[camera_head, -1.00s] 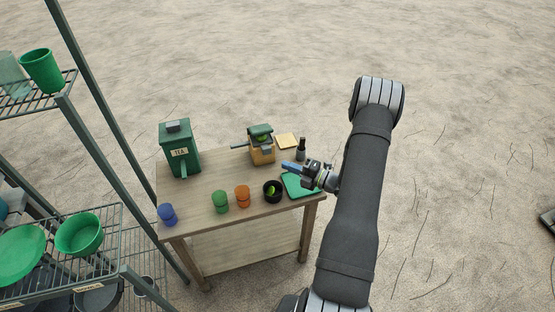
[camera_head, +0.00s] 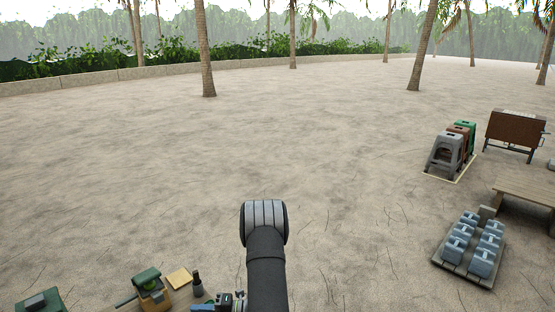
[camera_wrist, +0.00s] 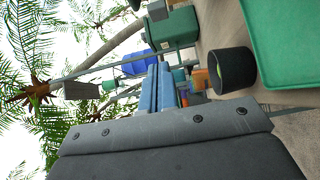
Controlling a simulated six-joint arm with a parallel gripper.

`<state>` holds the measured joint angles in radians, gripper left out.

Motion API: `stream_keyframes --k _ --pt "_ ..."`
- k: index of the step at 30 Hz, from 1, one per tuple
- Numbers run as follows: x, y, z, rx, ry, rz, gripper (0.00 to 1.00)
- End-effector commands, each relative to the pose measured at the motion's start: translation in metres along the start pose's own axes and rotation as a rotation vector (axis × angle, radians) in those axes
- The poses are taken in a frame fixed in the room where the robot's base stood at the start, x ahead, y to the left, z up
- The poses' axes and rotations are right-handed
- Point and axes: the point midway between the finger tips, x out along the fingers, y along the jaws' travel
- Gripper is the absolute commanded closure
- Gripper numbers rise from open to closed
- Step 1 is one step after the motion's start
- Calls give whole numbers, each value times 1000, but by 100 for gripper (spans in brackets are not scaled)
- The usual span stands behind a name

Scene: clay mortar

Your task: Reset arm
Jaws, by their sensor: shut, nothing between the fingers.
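My gripper (camera_head: 206,306) is at the bottom edge of the head view, mostly cut off by the frame. In the wrist view its two blue fingers (camera_wrist: 160,72) lie side by side, shut and empty. To their right in that view are a black bowl (camera_wrist: 233,70) and a green board (camera_wrist: 287,45), both apart from the fingers. My dark arm stands upright at the bottom centre of the head view.
The head view shows a green box (camera_head: 40,302), a wooden box with green top (camera_head: 150,287), a tan square (camera_head: 179,278) and a dark bottle (camera_head: 197,285). Stools (camera_head: 450,148), grey weights on a pallet (camera_head: 470,245) and open sand lie beyond.

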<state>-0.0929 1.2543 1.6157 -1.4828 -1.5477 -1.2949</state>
Motion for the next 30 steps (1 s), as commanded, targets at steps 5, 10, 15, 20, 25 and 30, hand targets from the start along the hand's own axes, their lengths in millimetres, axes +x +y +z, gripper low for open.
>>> stream_keyframes --k 5,10,15,20,25,30 --pt "33 0 -1 0 4 -1 100" --pt "66 0 -1 0 4 0 100" --pt "92 0 6 -3 1 0 100" --pt "105 0 19 -5 0 -1 100" --pt "110 0 25 -5 -1 -1 100" --pt "110 0 26 -4 -1 -1 100"
